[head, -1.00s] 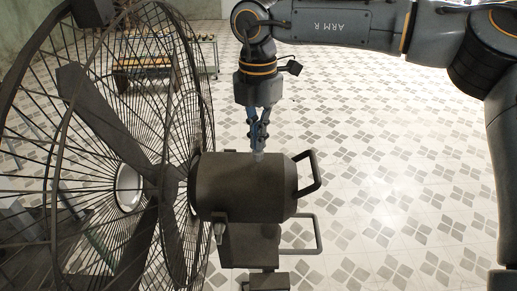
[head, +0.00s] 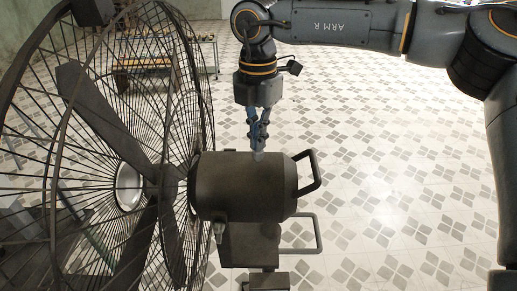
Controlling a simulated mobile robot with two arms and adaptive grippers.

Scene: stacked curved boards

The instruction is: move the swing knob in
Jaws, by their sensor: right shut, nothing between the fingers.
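The large dark fan has a cylindrical motor housing (head: 245,190) behind its wire cage. My right gripper (head: 258,150) comes straight down from above, with its fingers shut and nothing between them. Its fingertips are at the top of the housing, right of the housing's middle. I cannot make out the swing knob for certain; it may be hidden at the fingertips. I cannot tell whether the fingertips touch anything. My left gripper is not in view.
The fan cage (head: 120,150) fills the left side, close to the housing. Two loop handles (head: 312,170) stick out to the right of the housing. A low bench (head: 150,75) stands behind the cage. The tiled floor (head: 400,170) to the right is clear.

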